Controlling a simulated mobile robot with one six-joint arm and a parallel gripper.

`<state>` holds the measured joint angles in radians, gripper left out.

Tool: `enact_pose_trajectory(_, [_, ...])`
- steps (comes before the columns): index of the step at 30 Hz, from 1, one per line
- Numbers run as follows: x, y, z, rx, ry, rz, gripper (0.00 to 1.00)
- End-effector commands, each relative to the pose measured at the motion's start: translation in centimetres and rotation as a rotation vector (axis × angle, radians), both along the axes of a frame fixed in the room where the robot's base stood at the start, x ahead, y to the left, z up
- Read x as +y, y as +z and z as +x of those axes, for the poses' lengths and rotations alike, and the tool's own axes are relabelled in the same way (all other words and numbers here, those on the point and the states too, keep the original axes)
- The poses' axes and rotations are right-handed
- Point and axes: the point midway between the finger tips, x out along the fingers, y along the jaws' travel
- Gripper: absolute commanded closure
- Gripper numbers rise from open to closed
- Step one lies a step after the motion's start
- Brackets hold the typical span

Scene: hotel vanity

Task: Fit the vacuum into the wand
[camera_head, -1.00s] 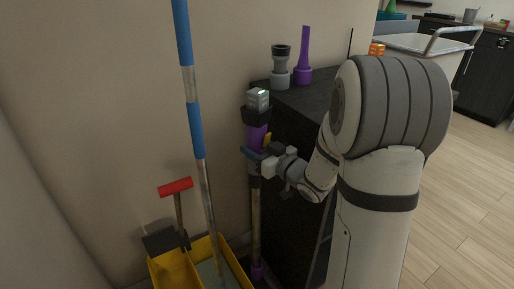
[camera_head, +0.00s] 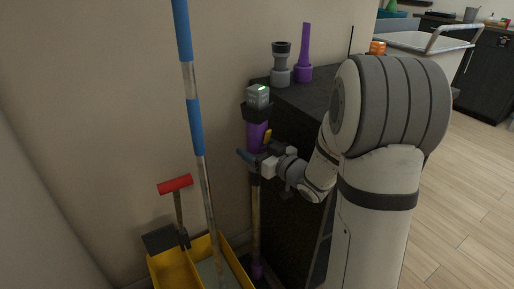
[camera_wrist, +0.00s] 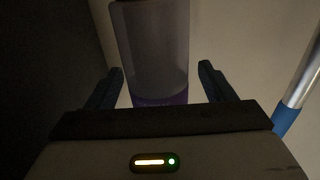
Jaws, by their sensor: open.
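The vacuum (camera_head: 257,134) is a purple body with a dark collar and a grey top block with a green light. It stands upright above the wand (camera_head: 256,212), a slim upright tube with a purple foot beside the dark cabinet. My gripper (camera_head: 256,157) is at the vacuum's lower end and partly hides where the two meet, so I cannot tell how they join. In the wrist view my gripper (camera_wrist: 160,88) is open, with a finger on each side of the vacuum's grey cylinder and purple ring (camera_wrist: 155,45). Gaps show between fingers and cylinder.
A yellow bin (camera_head: 178,270) with a red-handled tool (camera_head: 176,186) and a blue-banded pole (camera_head: 194,115) stand close on the left. The dark cabinet (camera_head: 288,150) on the right carries a grey attachment (camera_head: 281,66) and a purple nozzle (camera_head: 304,60).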

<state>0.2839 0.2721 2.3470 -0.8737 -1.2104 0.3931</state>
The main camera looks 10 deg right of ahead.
Motion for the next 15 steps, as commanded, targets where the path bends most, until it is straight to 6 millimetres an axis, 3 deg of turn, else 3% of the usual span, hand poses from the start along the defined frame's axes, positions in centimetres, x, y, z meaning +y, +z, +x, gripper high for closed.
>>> enact_pose_trajectory(8, [0.0,0.4,0.0,-0.001,0.0,0.0,0.23])
enact_pose_trajectory(15, [0.0,4.4,0.0,-0.008,-0.001,-0.001,0.23])
